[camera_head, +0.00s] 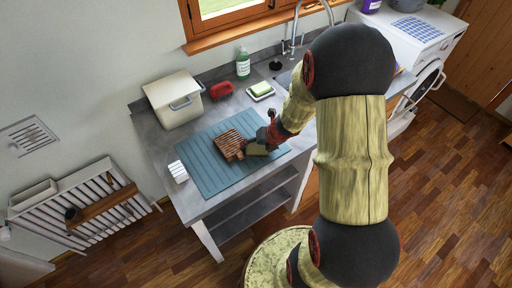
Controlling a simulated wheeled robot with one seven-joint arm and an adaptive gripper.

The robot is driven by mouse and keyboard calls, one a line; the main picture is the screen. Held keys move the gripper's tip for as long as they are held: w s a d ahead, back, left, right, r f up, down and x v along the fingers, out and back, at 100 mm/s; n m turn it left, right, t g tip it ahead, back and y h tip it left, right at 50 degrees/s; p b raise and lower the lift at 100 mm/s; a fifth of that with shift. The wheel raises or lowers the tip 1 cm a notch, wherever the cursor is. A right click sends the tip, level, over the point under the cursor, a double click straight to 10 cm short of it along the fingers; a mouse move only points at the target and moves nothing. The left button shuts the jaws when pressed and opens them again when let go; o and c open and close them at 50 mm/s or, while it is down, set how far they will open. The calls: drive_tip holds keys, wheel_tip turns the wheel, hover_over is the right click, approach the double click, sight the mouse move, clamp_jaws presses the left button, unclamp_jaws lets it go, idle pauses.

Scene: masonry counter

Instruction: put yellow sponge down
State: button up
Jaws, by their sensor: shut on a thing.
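My gripper (262,145) is over the right part of a blue-grey ribbed mat (205,175) on the counter. It is shut on a small dull-yellow block, the yellow sponge (256,151). The sponge is just right of a brown slatted wooden piece (230,143) lying on the mat. I cannot tell whether the sponge touches the mat or that piece. The fingers are small and partly hidden by the wrist.
A cream bin (173,100), a red object (221,90), a green bottle (243,63) and a soap dish (261,93) stand along the back. A white striped block (178,171) is at the left edge. The mat's front left is clear.

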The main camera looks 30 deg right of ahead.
drive_tip(key=shift+f, duration=0.2)
drive_tip(key=o, duration=0.9)
drive_tip(key=shift+b, duration=0.3)
